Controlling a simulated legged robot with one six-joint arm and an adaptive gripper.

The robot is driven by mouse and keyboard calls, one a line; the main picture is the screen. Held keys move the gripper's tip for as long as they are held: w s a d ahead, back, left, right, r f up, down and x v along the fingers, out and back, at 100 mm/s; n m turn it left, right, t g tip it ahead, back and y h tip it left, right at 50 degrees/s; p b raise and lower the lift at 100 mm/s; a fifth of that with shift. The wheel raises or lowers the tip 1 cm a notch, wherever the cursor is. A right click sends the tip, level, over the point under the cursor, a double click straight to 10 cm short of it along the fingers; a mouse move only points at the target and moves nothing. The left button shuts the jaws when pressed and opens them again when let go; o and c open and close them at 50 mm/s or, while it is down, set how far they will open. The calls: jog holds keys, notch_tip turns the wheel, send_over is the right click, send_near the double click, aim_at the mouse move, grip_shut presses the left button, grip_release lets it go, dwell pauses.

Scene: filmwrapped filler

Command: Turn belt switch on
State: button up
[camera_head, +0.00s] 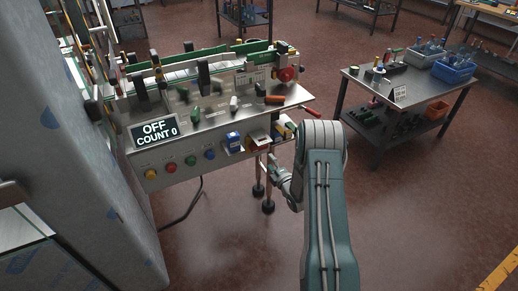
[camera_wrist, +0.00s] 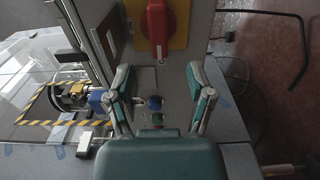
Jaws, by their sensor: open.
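The machine's front panel (camera_head: 185,150) carries a display (camera_head: 157,132) reading OFF and COUNT 0. A red rotary knob (camera_wrist: 157,22) on a yellow plate (camera_wrist: 178,30) shows at the top of the wrist view, its handle lengthwise in the picture. In the head view my gripper (camera_head: 273,170) is partly hidden by my arm.
Yellow (camera_head: 151,174), red (camera_head: 171,167) and other buttons line the panel's front. A wrapped grey cabinet (camera_head: 85,150) stands at the left. A side table (camera_head: 365,97) with blue bins (camera_head: 454,70) stands at the right. Floor between is clear.

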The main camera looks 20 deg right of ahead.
aim_at(261, 150)
jog(key=w, duration=0.9)
jog(key=shift+w+a, duration=0.3)
jog(key=shift+w, duration=0.1)
grip_shut()
